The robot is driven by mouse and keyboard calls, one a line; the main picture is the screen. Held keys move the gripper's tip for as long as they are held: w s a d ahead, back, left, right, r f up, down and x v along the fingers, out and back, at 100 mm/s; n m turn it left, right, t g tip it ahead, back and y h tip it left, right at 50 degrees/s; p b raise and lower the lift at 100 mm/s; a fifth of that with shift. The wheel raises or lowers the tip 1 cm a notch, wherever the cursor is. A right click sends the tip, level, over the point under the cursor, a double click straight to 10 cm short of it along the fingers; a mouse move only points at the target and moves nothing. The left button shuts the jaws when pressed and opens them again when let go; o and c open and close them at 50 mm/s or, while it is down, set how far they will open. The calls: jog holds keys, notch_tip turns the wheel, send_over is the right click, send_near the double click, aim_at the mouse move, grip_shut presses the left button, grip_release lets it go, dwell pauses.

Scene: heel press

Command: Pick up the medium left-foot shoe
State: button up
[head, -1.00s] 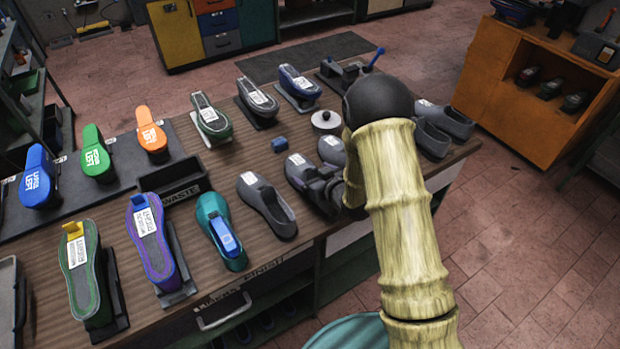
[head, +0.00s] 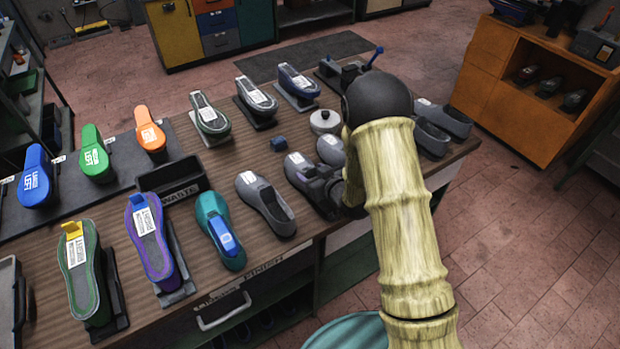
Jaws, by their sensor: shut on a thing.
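A grey shoe (head: 298,171) with a white label on its toe is near the table's right part, and its heel end is largely hidden by my gripper. My dark gripper (head: 327,190) is at that heel end and shut on the shoe. The fingertips are mostly hidden behind the shoe and my arm. The label is too small to read, so I cannot tell its size or foot. I cannot tell whether the shoe touches the table. Another grey shoe (head: 262,200) lies to the left, and one more (head: 331,149) sits just behind.
A waste tray (head: 190,190), a small blue block (head: 278,143) and a round lidded pot (head: 324,121) are on the wooden table. Blue, green and orange lasts stand on a dark mat. More grey shoes (head: 440,118) are at the right edge.

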jog(key=shift+r, duration=0.1)
notch_tip(320, 180, up, 10)
jog(key=shift+f+b, duration=0.1)
jog(key=shift+b, duration=0.7)
dwell(0.3)
